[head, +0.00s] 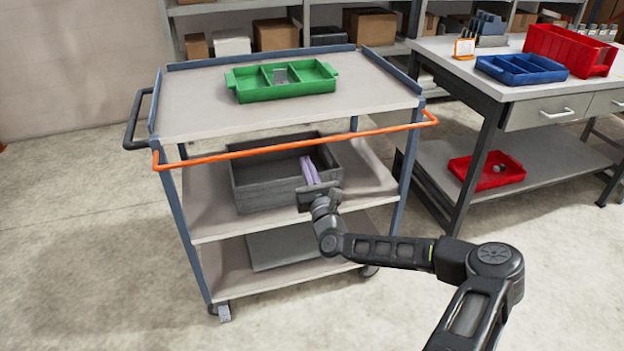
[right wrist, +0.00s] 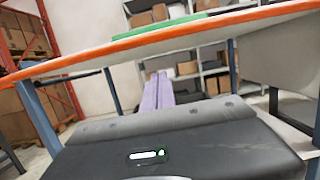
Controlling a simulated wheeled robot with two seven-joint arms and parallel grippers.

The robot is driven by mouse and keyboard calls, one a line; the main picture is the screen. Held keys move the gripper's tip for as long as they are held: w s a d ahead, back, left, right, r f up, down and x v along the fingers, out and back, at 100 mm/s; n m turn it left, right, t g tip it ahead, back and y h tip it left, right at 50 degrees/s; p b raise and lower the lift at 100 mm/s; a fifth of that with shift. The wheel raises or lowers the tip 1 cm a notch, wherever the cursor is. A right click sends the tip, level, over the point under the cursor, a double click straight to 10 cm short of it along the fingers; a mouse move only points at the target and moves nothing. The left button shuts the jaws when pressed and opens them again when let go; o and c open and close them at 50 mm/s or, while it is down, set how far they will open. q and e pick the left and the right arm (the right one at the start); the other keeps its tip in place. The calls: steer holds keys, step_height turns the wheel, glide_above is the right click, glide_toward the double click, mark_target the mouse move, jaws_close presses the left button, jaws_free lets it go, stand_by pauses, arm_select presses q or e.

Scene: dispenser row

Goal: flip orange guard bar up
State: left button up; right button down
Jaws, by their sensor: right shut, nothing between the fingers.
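The orange guard bar (head: 290,144) runs across the front of the cart (head: 185,130), just below the level of its top shelf. It spans from the left front post to the right front post. In the right wrist view the guard bar (right wrist: 150,40) crosses slantwise above my fingers. My right gripper (head: 305,160) is below the bar, in front of the middle shelf. Its lavender fingers are shut together and empty, pointing up and inward. In the right wrist view the right gripper's fingers (right wrist: 157,76) appear apart from the bar. My left gripper is not in view.
A green divided tray (head: 285,93) sits on the top shelf. A dark grey crate (head: 262,190) stands on the middle shelf behind my gripper. A workbench (head: 470,75) with red and blue bins stands at the right. The floor left of the cart is clear.

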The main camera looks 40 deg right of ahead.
step_height(320, 180, up, 4)
steer(key=shift+f+p, duration=0.1)
steer(key=shift+p, duration=0.55)
